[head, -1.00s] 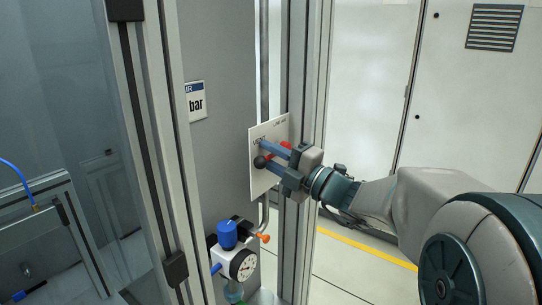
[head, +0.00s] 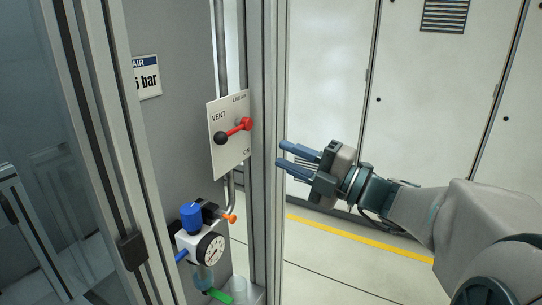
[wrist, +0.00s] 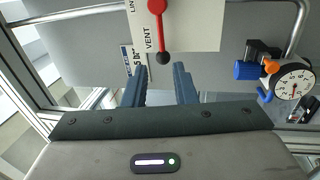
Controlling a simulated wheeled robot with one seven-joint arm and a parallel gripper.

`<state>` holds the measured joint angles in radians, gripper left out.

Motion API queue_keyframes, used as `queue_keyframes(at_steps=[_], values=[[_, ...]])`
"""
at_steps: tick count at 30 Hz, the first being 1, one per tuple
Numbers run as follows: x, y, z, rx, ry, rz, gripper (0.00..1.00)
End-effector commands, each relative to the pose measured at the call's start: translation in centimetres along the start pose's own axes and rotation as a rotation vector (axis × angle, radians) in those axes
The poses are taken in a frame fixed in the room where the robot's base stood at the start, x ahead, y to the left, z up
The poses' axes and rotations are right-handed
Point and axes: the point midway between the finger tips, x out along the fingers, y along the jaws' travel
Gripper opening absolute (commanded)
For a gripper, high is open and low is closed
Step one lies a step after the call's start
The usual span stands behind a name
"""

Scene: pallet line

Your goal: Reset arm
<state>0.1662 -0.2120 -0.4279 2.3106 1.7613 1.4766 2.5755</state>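My gripper (head: 281,155) is open and empty, to the right of the cabinet post and clear of the valve panel. Its two blue fingers also show apart in the wrist view (wrist: 160,68). The white valve plate (head: 230,158) is marked VENT and carries a red lever (head: 238,128) with a black knob (head: 221,138). The knob end points left, toward the VENT word. The lever (wrist: 157,22) and knob (wrist: 163,58) also show in the wrist view, beyond the fingertips and apart from them.
A pressure gauge (head: 210,249) with a blue knob (head: 191,215) and an orange fitting sits below the plate. An upright metal post (head: 266,110) stands between the plate and my gripper. White cabinets (head: 440,100) stand behind. The floor with a yellow line (head: 350,240) is clear.

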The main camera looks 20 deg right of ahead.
Motion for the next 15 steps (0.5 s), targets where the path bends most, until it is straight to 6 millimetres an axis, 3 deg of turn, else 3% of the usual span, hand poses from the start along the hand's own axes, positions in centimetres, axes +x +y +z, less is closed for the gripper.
queue_keyframes(at_steps=[8, 11, 15], values=[[0.2, -0.5, -0.6, -0.039, 0.017, -0.023, 0.25], [0.7, -2.0, -2.1, -0.159, 0.07, -0.089, 0.25], [1.1, -5.7, -5.7, -0.465, 0.225, -0.228, 0.25]])
